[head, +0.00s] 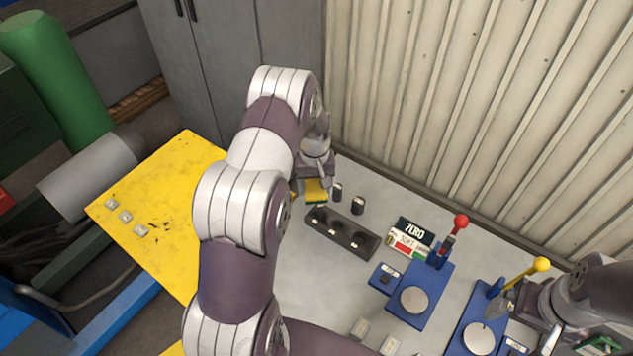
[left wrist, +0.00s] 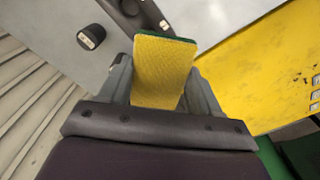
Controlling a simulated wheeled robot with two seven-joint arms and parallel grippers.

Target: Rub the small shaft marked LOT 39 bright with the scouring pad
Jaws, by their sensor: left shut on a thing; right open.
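My left gripper (head: 316,186) is shut on the scouring pad (head: 316,193), a yellow sponge with a green layer. The pad (left wrist: 162,72) also fills the jaws in the left wrist view. Two small dark shafts stand upright on the grey table just right of the pad, one nearer (head: 338,192) and one further right (head: 357,206). One dark shaft (left wrist: 91,37) with a pale label shows in the left wrist view. I cannot read LOT 39 on any of them. My right gripper (head: 502,304) is open, beside a yellow-knobbed lever at the right.
A dark holder (head: 368,246) with several pale labels lies in front of the shafts. Blue fixtures with round metal plates stand right, one with a red-knobbed lever (head: 460,222). Sign blocks (head: 411,235) stand between. A yellow plate (head: 170,190) lies left; a ribbed wall (head: 470,110) closes the back.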

